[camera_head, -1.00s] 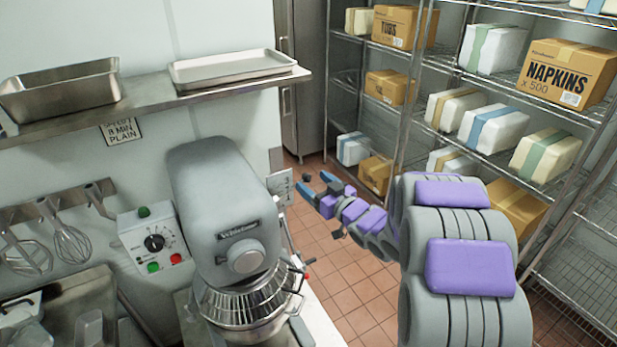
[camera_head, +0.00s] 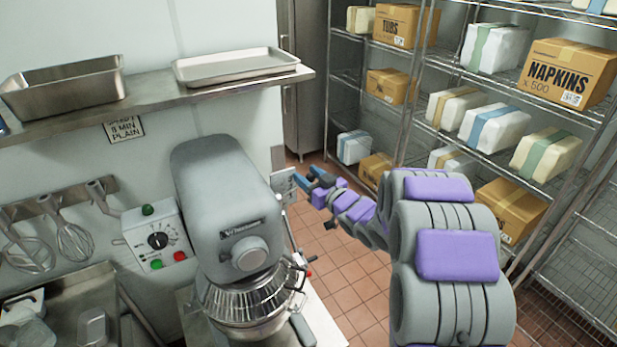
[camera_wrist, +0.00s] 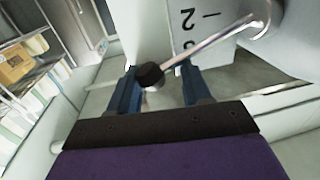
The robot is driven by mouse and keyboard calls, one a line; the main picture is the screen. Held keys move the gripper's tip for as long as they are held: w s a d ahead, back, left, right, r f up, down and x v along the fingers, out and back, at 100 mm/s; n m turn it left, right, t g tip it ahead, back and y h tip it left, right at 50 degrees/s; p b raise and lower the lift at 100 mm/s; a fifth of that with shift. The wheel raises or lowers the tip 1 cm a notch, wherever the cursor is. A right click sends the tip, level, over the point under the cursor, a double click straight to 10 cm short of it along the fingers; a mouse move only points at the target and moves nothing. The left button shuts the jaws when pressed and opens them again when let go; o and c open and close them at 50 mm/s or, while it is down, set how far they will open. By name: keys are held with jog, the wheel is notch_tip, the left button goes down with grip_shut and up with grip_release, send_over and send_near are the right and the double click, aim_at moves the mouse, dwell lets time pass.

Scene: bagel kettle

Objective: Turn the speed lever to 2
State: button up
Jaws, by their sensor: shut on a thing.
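The speed lever (camera_wrist: 208,46) is a thin metal rod with a black knob. In the wrist view it runs from a round grey hub at upper right down to the knob between my fingers. A pale plate (camera_wrist: 205,28) behind it bears a "2", a dash and a partly hidden mark. My gripper (camera_wrist: 160,88) has its blue fingers around the knob end, the knob close by the left finger. In the head view my gripper (camera_head: 311,178) is at the right side of the grey mixer (camera_head: 225,200), beside the plate. The lever is not clear there.
A control box (camera_head: 158,238) with a dial and buttons is on the wall left of the mixer. A wire-guarded bowl (camera_head: 245,298) sits under the mixer head. Wire shelves with boxes (camera_head: 567,72) stand at right. Tiled floor (camera_head: 345,280) is open between.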

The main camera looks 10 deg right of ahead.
jog(key=shift+s+a+f, duration=0.1)
jog(key=shift+a+f, duration=0.1)
grip_shut()
jog(key=shift+d+f+m+p, duration=0.15)
jog(key=shift+f+m+p, duration=0.4)
jog(key=shift+m+p, duration=0.1)
jog(key=shift+d+f+m+p, duration=0.15)
jog(key=shift+f+m+p, duration=0.35)
jog(key=shift+m+p, duration=0.1)
jog(key=shift+w+d+f+m+t+p, duration=0.1)
jog(key=shift+f+m+t+p, duration=0.1)
jog(key=shift+f+m, duration=0.35)
jog(key=shift+w+f+m+t+p, duration=0.1)
jog(key=shift+f+m+p, duration=0.1)
jog(key=shift+f+m, duration=0.3)
jog(key=shift+r, duration=0.1)
jog(key=shift+o, duration=0.7)
grip_release()
jog(key=o, duration=0.5)
jog(key=shift+a+r, duration=0.15)
jog(key=shift+a, duration=0.5)
jog(key=shift+o, duration=0.2)
jog(key=d+b+v, duration=0.1)
jog(key=v, duration=1.6)
jog(key=shift+d+f+b, duration=0.2)
jog(key=shift+d+b, duration=0.05)
jog(key=shift+b, duration=0.1)
